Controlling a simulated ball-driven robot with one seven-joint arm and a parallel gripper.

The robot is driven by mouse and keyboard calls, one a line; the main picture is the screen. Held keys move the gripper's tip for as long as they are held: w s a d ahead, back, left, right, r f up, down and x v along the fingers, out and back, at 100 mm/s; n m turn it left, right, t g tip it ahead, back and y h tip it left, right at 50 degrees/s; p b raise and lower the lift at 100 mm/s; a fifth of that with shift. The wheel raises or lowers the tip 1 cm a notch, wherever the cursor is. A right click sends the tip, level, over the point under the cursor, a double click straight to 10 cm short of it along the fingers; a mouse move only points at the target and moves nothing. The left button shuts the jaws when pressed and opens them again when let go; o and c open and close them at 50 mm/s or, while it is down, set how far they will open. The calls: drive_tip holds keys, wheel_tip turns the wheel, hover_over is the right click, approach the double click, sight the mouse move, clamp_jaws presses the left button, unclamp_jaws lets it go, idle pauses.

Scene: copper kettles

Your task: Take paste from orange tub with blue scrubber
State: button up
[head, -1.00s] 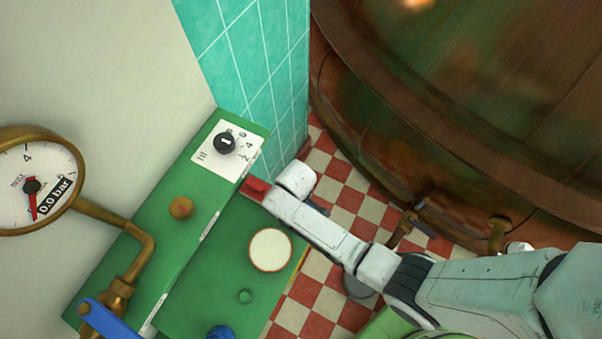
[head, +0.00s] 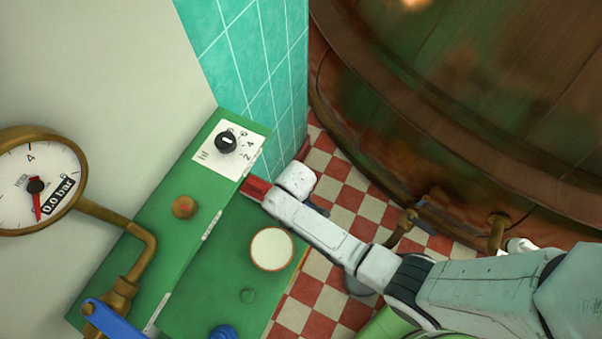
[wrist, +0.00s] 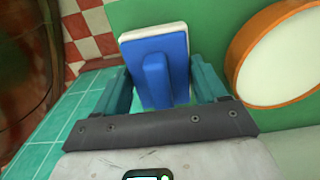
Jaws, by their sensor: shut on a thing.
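The blue scrubber (wrist: 155,80) has a blue back with a raised handle and a white pad on its far side. My gripper (wrist: 163,76) is shut on the handle, with a teal finger on each side. The orange tub (wrist: 236,75) is at the right of the wrist view, with pale paste filling its round opening. The scrubber is beside the tub, apart from it in the picture. In the head view the tub (head: 272,249) stands on the green surface, left of my arm. My gripper and the scrubber are hidden there behind my arm.
A pressure gauge (head: 38,183) is at left, a large copper kettle (head: 440,110) at right.

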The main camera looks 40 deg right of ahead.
drive_tip(key=shift+r, duration=0.15)
drive_tip(key=shift+r, duration=0.2)
wheel_tip(320, 180, up, 2)
drive_tip(key=shift+r, duration=0.1)
drive_tip(key=s+a+r, duration=0.3)
drive_tip(key=s+r, duration=0.7)
drive_tip(key=s, duration=0.3)
drive_tip(key=shift+s+a+p, duration=0.15)
drive_tip(key=shift+s+p, duration=0.15)
drive_tip(key=shift+p, duration=0.05)
